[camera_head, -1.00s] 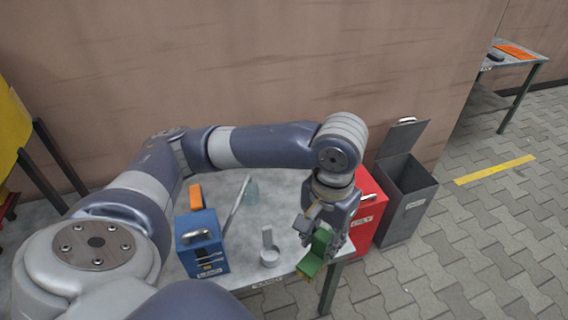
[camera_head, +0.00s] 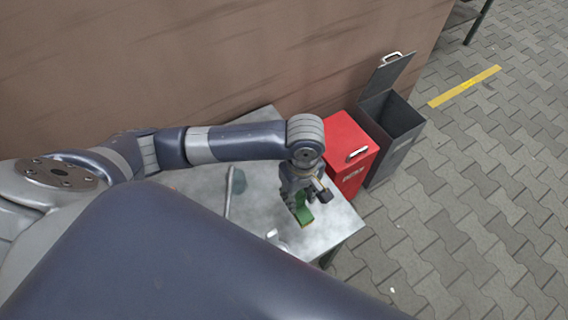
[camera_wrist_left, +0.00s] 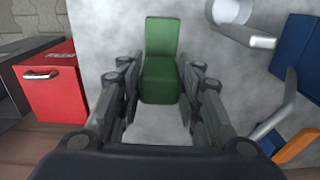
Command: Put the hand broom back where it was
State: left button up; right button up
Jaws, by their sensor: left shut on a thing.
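The hand broom is a green block-like piece (camera_head: 303,214) at the tip of my left gripper (camera_head: 300,198) in the head view, over the right part of the table. In the left wrist view the green broom (camera_wrist_left: 161,50) reaches away from between the fingers of my left gripper (camera_wrist_left: 160,82), which is shut on it. Whether the broom touches the tabletop is hard to tell. The grey table (camera_head: 335,228) has bare surface around the broom. My right gripper is not in view.
A red bin (camera_head: 348,150) and a dark grey bin (camera_head: 392,125) with raised lid stand beyond the table's right end.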

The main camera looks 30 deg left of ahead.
pick_arm(q)
jog(key=w+a, duration=0.1)
jog(key=w, duration=0.1)
jog(key=w+a+f, duration=0.1)
jog(key=w+a, duration=0.1)
jog(key=shift+a, duration=0.2)
jog(key=w+a+f, duration=0.1)
jog(key=w+a, duration=0.1)
jog(key=w+a+f, duration=0.2)
jog(key=w, duration=0.1)
jog(key=w+a+f, duration=0.1)
jog(key=w+a, duration=0.1)
jog(key=w, duration=0.1)
jog(key=shift+a+f, duration=0.25)
jog(key=shift+a, duration=0.15)
jog(key=shift+w, duration=0.1)
jog(key=o, duration=1)
jog(key=shift+f, duration=0.15)
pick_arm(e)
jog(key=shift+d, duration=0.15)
pick_arm(q)
notch_tip(320, 180, up, 12)
jog(key=shift+r, duration=0.2)
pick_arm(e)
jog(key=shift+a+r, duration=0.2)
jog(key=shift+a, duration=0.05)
